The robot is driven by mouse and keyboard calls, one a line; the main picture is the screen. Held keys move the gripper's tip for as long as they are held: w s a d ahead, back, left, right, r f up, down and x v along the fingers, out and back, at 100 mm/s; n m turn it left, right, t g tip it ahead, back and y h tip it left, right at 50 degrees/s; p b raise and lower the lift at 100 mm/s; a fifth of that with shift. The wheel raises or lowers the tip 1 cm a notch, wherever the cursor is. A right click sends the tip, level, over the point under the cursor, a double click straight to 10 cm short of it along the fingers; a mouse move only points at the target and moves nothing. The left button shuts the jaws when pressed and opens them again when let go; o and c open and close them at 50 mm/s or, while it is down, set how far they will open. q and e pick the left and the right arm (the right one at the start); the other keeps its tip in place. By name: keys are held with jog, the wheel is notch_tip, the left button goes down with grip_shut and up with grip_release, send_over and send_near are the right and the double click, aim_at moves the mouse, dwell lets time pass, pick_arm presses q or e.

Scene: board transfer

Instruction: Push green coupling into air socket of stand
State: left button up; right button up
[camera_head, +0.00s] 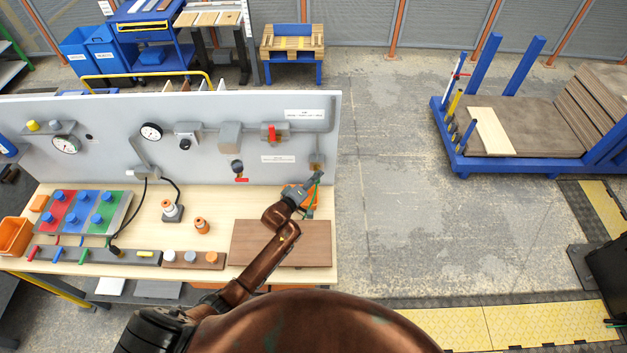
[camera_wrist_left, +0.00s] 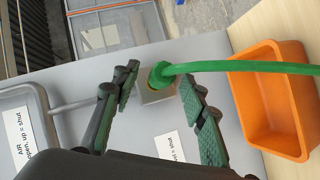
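The grey panel of the stand (camera_head: 215,160) rises behind the bench. At its lower right end a small block, the air socket (camera_head: 317,160), is partly hidden by my gripper. In the left wrist view the green coupling (camera_wrist_left: 160,75) sits against the face of the socket block (camera_wrist_left: 156,96), its green hose (camera_wrist_left: 245,66) running off right. How deep it is seated I cannot tell. My left gripper (camera_head: 316,177) is at the socket. In the wrist view its fingers (camera_wrist_left: 160,80) are spread on both sides of the coupling, with gaps visible. My right gripper is not in view.
An orange bin (camera_wrist_left: 272,100) stands close beside the gripper. A red-handled valve (camera_head: 271,133) is on the panel. A brown board (camera_head: 255,238) lies on the bench under my left arm. Floor right of the bench is clear up to a blue cart (camera_head: 520,168).

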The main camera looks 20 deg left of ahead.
pick_arm(q)
jog(key=v, duration=1.2)
jog(key=shift+c, duration=0.3)
